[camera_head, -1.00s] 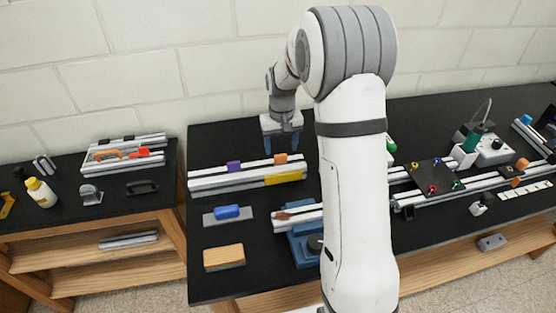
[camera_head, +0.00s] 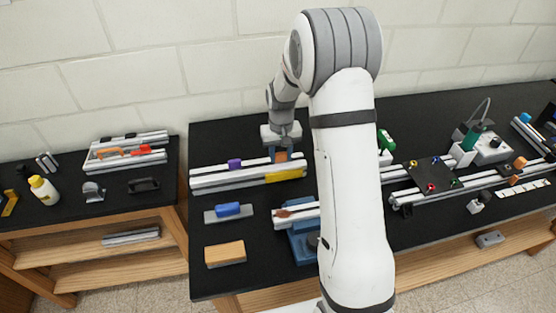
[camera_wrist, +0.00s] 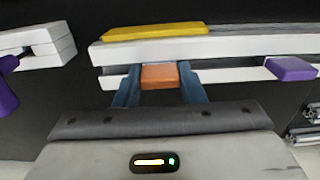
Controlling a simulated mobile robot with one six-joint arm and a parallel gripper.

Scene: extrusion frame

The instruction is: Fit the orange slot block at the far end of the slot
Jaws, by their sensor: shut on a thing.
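The orange slot block (camera_head: 281,157) sits at the right part of the white slotted extrusion (camera_head: 215,181) on the black bench. My gripper (camera_head: 282,153) is down over it. In the wrist view the orange slot block (camera_wrist: 159,76) is between the two blue fingers of my gripper (camera_wrist: 160,88), which are shut on it. The block is at the slot of the white extrusion (camera_wrist: 225,74); how deep it sits I cannot tell. A purple block (camera_head: 235,164) is on the same extrusion further left; it also shows in the wrist view (camera_wrist: 291,68).
A yellow strip (camera_head: 286,175) lies along the extrusion's front. A blue block (camera_head: 228,210) and a tan block (camera_head: 225,254) are in front on the bench. A blue fixture (camera_head: 301,243) with a short extrusion stands to the right.

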